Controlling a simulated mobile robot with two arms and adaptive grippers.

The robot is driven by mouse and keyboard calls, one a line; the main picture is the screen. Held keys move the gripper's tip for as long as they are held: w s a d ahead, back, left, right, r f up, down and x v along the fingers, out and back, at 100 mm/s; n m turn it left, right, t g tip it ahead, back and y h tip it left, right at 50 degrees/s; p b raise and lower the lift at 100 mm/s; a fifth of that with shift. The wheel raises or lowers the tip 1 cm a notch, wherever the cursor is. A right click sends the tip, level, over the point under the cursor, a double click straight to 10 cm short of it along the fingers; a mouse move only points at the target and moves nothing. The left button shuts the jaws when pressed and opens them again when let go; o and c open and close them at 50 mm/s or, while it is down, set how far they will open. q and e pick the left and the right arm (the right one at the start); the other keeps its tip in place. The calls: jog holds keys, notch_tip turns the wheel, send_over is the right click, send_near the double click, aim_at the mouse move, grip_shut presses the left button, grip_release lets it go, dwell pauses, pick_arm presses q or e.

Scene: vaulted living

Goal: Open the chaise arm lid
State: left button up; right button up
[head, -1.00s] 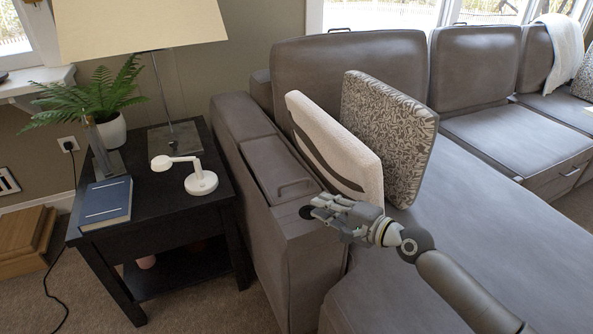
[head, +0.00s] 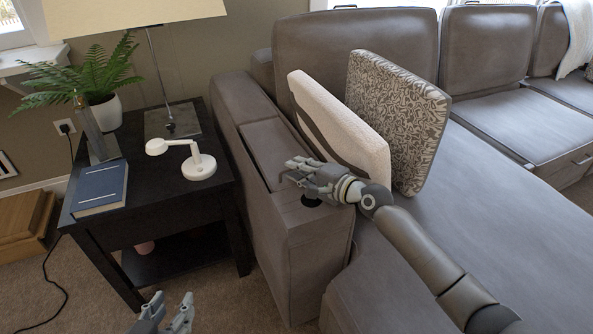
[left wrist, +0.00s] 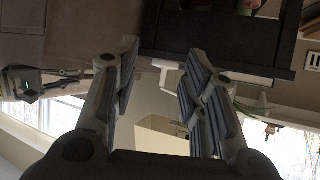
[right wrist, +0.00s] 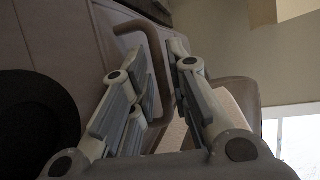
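The chaise arm lid (head: 268,148) is a grey padded panel set in the top of the sofa's left arm (head: 235,103). It lies closed, flush with the arm. My right gripper (head: 290,168) is at the lid's near end and hides its handle in the head view. In the right wrist view the bent bar handle (right wrist: 152,65) passes between the fingers of my right gripper (right wrist: 158,50), which are apart; I cannot tell if they touch it. My left gripper (head: 172,300) is open and empty, low in front of the side table; it also shows in the left wrist view (left wrist: 158,55).
A black side table (head: 160,215) stands left of the arm, with a white lamp (head: 198,165), a blue book (head: 100,187) and a fern (head: 85,75). A white cushion (head: 345,135) and a patterned cushion (head: 400,120) lean beside the lid. A dark cup holder (head: 311,201) is at the arm's front.

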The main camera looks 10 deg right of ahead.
pick_arm(q)
jog(key=shift+w+d+r+t, duration=0.15)
jog(key=shift+w+r+t, duration=0.25)
jog(key=shift+r, duration=0.15)
pick_arm(e)
jog(key=shift+w+a, duration=0.25)
jog(key=shift+w, duration=0.15)
grip_shut()
pick_arm(q)
jog(key=shift+s, duration=0.1)
pick_arm(e)
jog(key=shift+r, duration=0.1)
